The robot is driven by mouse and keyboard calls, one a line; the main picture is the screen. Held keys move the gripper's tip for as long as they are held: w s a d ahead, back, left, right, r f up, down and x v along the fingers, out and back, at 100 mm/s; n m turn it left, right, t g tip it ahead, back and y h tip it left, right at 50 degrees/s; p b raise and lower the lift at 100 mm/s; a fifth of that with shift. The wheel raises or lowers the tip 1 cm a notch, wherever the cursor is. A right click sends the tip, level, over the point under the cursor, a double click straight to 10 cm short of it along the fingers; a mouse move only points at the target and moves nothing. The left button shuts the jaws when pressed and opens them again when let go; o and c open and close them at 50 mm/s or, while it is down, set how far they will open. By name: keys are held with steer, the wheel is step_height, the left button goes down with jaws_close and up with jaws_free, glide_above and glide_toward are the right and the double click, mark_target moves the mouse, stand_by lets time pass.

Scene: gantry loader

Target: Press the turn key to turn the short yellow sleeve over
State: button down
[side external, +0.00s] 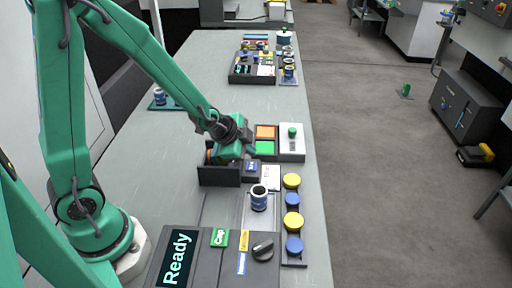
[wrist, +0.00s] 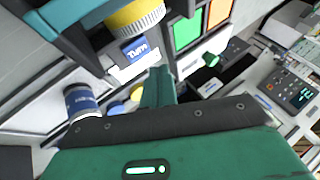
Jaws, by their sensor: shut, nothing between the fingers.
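The turn key (wrist: 137,50), a block with a blue "Turn" label, shows in the wrist view just up and left of my fingertips. It also shows in the side external view (side external: 252,167), just below my gripper (side external: 246,155). In the wrist view my gripper (wrist: 160,74) is shut and empty. I cannot tell whether its tips touch the key. A short yellow ribbed piece (wrist: 136,19), seemingly the yellow sleeve, sits at the top of the wrist view, partly cut off. In the side external view, an orange-yellow bit shows behind a dark upright plate (side external: 219,176).
A blue-and-white sleeve (side external: 259,199) stands upright on a track in front of the key. Yellow and blue discs (side external: 292,220) line the right edge. A "Ready" panel (side external: 177,259) is at the front. Green and orange squares (side external: 265,148) and a green-knobbed box (side external: 291,152) stand behind.

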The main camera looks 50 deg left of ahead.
mark_target(248, 168)
steer(key=shift+r, duration=1.4)
steer(key=s+r+n+g, duration=0.1)
steer(key=s+r+n, duration=0.9)
steer(key=s+r, duration=0.4)
steer(key=s+a, duration=0.1)
steer(key=s, duration=0.3)
steer(key=shift+s+r+g, duration=0.2)
steer(key=shift+r+g, duration=0.1)
steer(key=shift+g, duration=0.1)
